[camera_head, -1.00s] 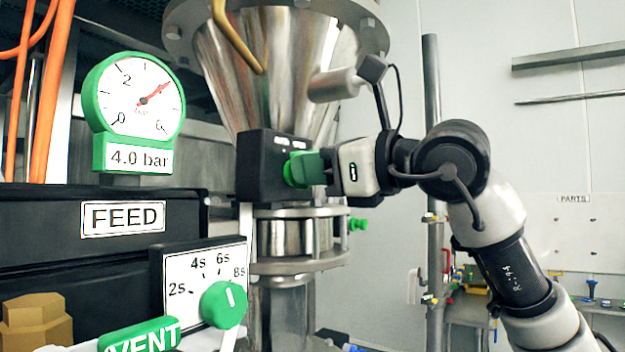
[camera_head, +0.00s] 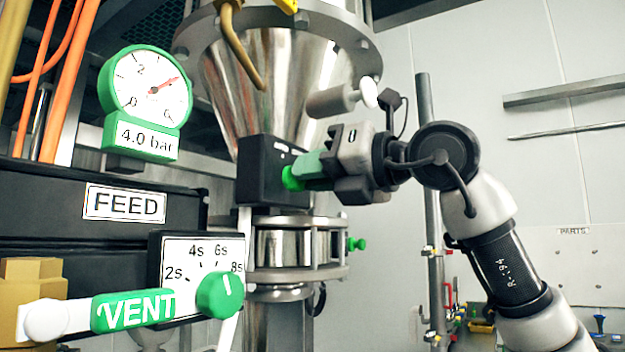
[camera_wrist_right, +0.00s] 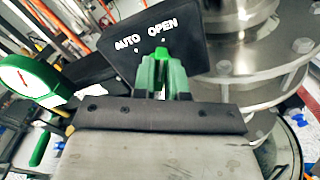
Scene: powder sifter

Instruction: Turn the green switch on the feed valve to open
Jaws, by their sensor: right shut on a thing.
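The green switch (camera_head: 291,178) sits on the face of the black valve box (camera_head: 262,172) below the steel cone. In the right wrist view the box carries the words AUTO and OPEN, and the switch (camera_wrist_right: 163,51) shows just below OPEN. My right gripper (camera_head: 313,170) comes in from the right and is shut on the switch. Its green fingers cover most of the knob, so I cannot tell exactly which mark it points to. The gripper is rolled about its own axis. My left gripper is not in view.
A green gauge (camera_head: 147,93) reads 4.0 bar above the FEED panel (camera_head: 124,204). A timer dial (camera_head: 219,295) and a VENT lever (camera_head: 133,310) stand at the front left. A flanged pipe (camera_head: 288,240) runs below the box. A grey post (camera_head: 425,120) stands behind my right arm.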

